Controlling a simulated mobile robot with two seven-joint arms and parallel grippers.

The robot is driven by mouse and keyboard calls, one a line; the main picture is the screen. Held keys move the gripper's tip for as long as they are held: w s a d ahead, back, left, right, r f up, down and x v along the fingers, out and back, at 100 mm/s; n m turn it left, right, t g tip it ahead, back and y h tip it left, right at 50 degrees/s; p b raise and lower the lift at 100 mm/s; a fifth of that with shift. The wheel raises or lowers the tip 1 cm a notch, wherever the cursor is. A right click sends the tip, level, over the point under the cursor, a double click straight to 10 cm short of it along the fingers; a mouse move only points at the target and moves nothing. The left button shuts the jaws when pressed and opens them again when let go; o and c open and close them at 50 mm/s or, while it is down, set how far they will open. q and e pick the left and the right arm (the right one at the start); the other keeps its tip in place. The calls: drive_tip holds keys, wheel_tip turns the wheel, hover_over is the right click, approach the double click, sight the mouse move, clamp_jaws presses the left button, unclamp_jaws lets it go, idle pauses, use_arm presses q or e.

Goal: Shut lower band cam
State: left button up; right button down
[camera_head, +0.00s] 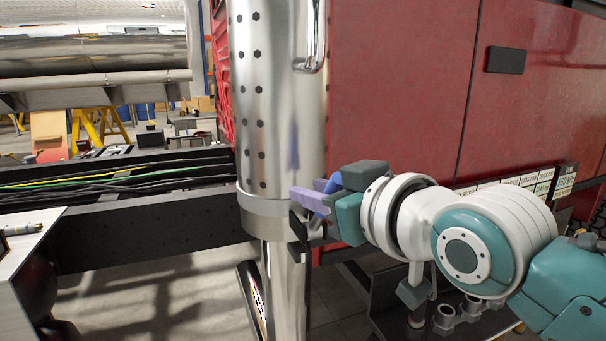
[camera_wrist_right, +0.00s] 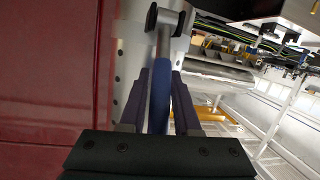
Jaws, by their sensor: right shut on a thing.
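The polished upright cylinder (camera_head: 277,110) with rows of dark holes stands in the middle of the head view. The lower band (camera_head: 262,205) wraps around it near its bottom end. My right gripper (camera_head: 312,199) is at the band's right side, its purple fingers pointing left. In the right wrist view my right gripper (camera_wrist_right: 160,95) has its fingers on both sides of a blue-sleeved cam lever (camera_wrist_right: 161,88) and is shut on it. The lever's metal rod runs up to a dark pivot. The gripper partly hides the cam in the head view. My left gripper is not in view.
A red panel (camera_head: 400,80) rises close behind my right arm. A dark frame rail (camera_head: 150,228) with cables runs left of the cylinder. Below the band is a narrower shiny pipe (camera_head: 284,295). Metal fittings (camera_head: 450,315) sit below my right wrist.

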idle(0.3)
drive_tip(key=c, duration=0.6)
unclamp_jaws()
drive_tip(key=b+v, duration=0.1)
drive_tip(key=v, duration=0.9)
drive_tip(key=shift+b, duration=0.35)
drive_tip(key=shift+c, duration=0.4)
